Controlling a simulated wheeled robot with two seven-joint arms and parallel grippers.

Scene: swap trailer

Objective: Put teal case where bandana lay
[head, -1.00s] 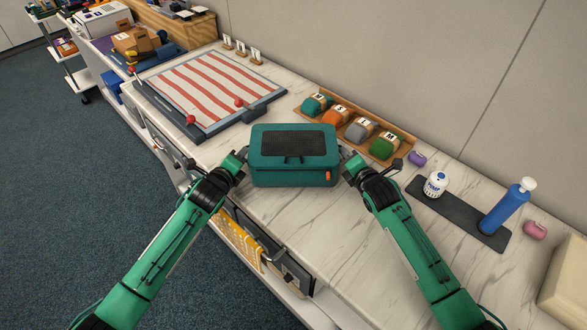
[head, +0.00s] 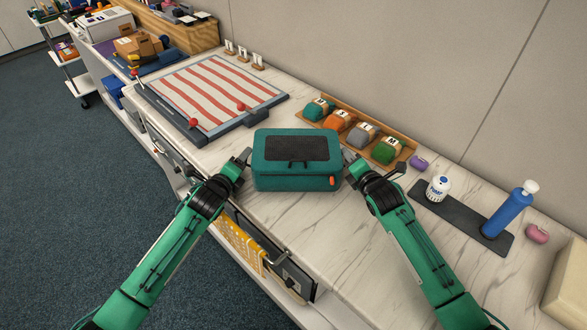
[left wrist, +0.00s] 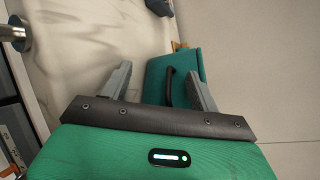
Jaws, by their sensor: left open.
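The teal case (head: 297,178) stands on the marble counter between my two grippers, its dark top panel facing up. My left gripper (head: 243,158) is at the case's left side. In the left wrist view its two fingers are spread, with the case's (left wrist: 205,72) dark side handle (left wrist: 166,88) between and beyond them. My right gripper (head: 348,160) is at the case's right side; its fingertips are too small and hidden to tell their opening. A yellow patterned cloth (head: 240,243), possibly the bandana, hangs at the counter's front.
A red-and-white striped board (head: 215,90) with red knobs lies behind left. A wooden tray (head: 405,155) of colored bundles lies along the wall. A dark mat (head: 455,217) with a white jar (head: 437,188) and blue bottle (head: 508,210) is at right. Counter in front of the case is bare.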

